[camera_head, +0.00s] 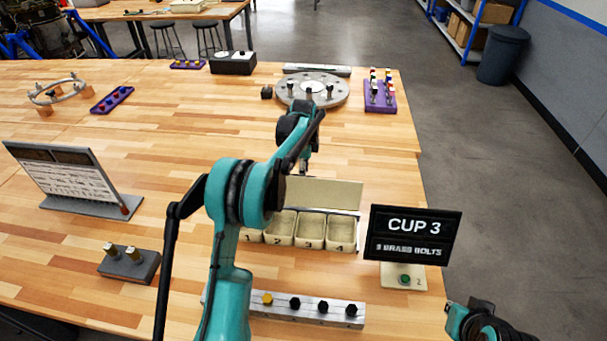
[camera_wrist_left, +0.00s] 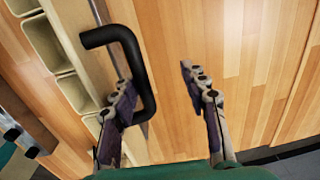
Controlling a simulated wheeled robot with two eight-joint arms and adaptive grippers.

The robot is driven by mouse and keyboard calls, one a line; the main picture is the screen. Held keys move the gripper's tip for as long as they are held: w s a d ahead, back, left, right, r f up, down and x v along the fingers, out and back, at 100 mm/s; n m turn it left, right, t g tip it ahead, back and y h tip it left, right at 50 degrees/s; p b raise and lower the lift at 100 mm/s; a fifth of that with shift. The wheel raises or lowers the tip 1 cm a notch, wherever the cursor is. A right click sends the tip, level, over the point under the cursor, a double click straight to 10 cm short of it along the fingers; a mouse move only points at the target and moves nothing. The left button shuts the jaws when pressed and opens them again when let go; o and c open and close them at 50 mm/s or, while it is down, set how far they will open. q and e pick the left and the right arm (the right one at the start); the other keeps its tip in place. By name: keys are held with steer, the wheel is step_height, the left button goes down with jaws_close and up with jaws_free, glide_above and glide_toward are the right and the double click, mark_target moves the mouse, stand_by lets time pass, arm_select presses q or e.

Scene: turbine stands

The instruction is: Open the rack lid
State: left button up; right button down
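The rack (camera_head: 301,246) has open-topped cream cups numbered 1 to 4, partly hidden at the left by my left arm. Its pale lid panel (camera_head: 330,193) shows raised along the far side of the cups; its exact angle is unclear. My left gripper (camera_head: 304,168) is small behind the lid in the head view. In the left wrist view my left gripper (camera_wrist_left: 165,88) is open, fingers wide apart. One finger overlaps the black lid handle (camera_wrist_left: 128,42); I cannot tell whether they touch. My right gripper (camera_head: 480,325) is at the lower right edge, its fingers unclear.
A "CUP 3, 3 BRASS BOLTS" sign (camera_head: 413,235) stands right of the rack. A bolt rail (camera_head: 310,309) lies in front of the rack. A grey round flange (camera_head: 318,92) is farther back, beside a purple tray (camera_head: 381,97). A white board (camera_head: 72,180) stands left.

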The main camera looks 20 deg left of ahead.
arm_select(q)
steer(key=shift+w, duration=0.2)
arm_select(e)
steer(key=shift+w+a, duration=0.1)
stand_by(0.5)
arm_select(q)
step_height(320, 180, up, 12)
steer(key=s, duration=0.1)
arm_select(e)
steer(key=shift+w, duration=0.1)
stand_by(0.3)
arm_select(q)
steer(key=shift+d, duration=0.15)
